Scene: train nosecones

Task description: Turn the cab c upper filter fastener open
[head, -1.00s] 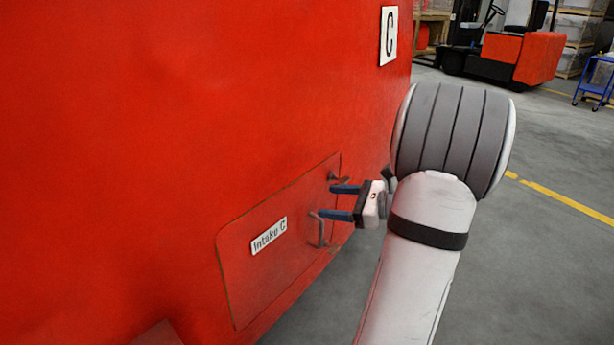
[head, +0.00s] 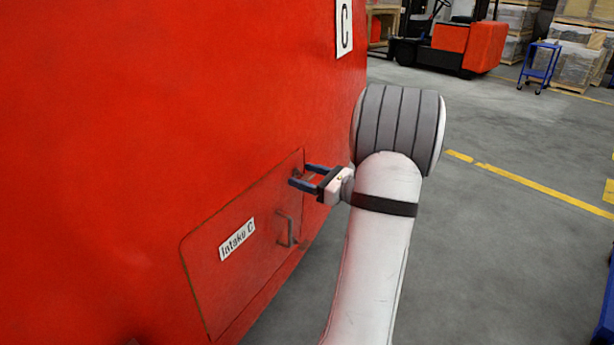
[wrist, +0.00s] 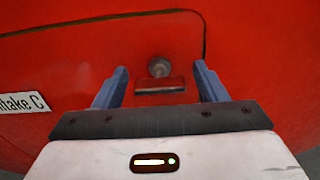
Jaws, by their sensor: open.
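The red Intake C filter panel (head: 222,270) is set in the red cab side. In the wrist view, the upper filter fastener (wrist: 160,84) is a small flat bar, lying crosswise, on a round grey stud near the panel's edge line. My gripper (head: 299,175) is at the panel's upper right corner, with its blue fingers pointing at the panel. In the wrist view my gripper (wrist: 161,70) is open and empty, with one finger on each side of the fastener and a gap on both sides. In the head view the fingers largely hide the fastener.
A grey handle (head: 287,230) sticks out of the panel below my gripper. The Intake C label (head: 237,239) is to its left. A C plate (head: 344,27) is higher on the cab. Open floor lies right; a forklift (head: 455,40) and blue cart (head: 540,65) stand far back.

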